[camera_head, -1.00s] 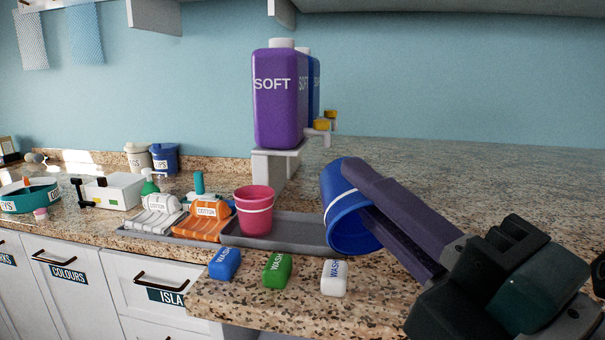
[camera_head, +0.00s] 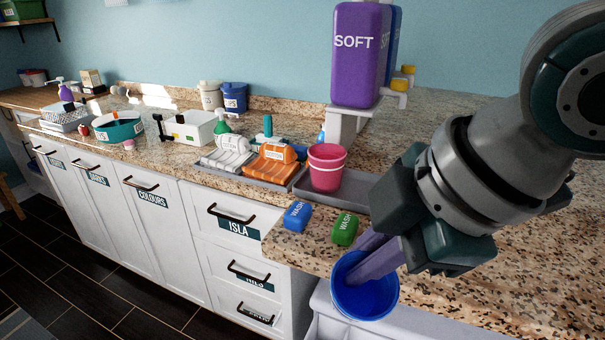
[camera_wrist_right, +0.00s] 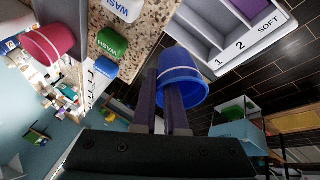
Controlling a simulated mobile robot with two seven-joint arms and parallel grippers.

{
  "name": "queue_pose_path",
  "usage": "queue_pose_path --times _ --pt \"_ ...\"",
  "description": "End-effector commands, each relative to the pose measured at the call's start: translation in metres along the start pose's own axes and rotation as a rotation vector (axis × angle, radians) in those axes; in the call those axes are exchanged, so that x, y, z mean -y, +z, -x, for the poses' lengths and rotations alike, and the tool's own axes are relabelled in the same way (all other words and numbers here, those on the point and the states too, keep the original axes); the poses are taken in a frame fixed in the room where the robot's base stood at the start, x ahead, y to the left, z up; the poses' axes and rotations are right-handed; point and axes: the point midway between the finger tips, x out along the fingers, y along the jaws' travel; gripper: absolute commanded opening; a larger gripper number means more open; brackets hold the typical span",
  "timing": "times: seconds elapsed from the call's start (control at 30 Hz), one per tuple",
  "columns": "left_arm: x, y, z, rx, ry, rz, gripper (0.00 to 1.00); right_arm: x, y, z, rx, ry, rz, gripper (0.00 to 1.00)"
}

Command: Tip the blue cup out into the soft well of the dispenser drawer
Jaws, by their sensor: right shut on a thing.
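My right gripper (camera_head: 376,258) is shut on the blue cup (camera_head: 365,286), with its purple-grey fingers at the cup's wall. The cup is just off the counter's front edge, its mouth facing up toward the head camera. Its inside is blue; I cannot make out any contents. The cup also shows at the fingertips in the right wrist view (camera_wrist_right: 182,72). The pale dispenser drawer (camera_wrist_right: 236,52) shows there beside the cup, with compartments marked 1, 2 and SOFT. The soft well (camera_wrist_right: 252,8) looks purple and is cut by the frame's edge. In the head view the drawer (camera_head: 325,322) is partly hidden. My left gripper is out of view.
Blue (camera_head: 297,215) and green (camera_head: 344,229) WASH blocks lie near the counter edge; a white one (camera_wrist_right: 125,8) shows in the wrist view. A pink cup (camera_head: 326,170) stands on a grey tray (camera_head: 352,195). A purple SOFT bottle (camera_head: 358,55) stands behind.

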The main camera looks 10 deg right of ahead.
Motion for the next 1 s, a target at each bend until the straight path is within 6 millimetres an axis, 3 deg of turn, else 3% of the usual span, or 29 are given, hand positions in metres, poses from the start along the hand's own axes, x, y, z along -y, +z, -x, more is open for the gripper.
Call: queue_pose_path --times 0.2,0.4,0.57,1.0 --pt "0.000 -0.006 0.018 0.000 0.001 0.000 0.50 0.008 0.064 0.024 0.059 -0.190 -0.356 0.00" --pt "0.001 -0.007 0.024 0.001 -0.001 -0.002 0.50 0.011 0.099 0.045 0.059 -0.232 -0.531 0.00" --pt "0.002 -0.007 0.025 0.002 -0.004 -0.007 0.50 0.013 0.107 0.051 0.055 -0.239 -0.579 0.00" --pt "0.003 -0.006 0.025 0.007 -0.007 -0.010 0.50 0.010 0.106 0.054 0.053 -0.238 -0.581 0.00"
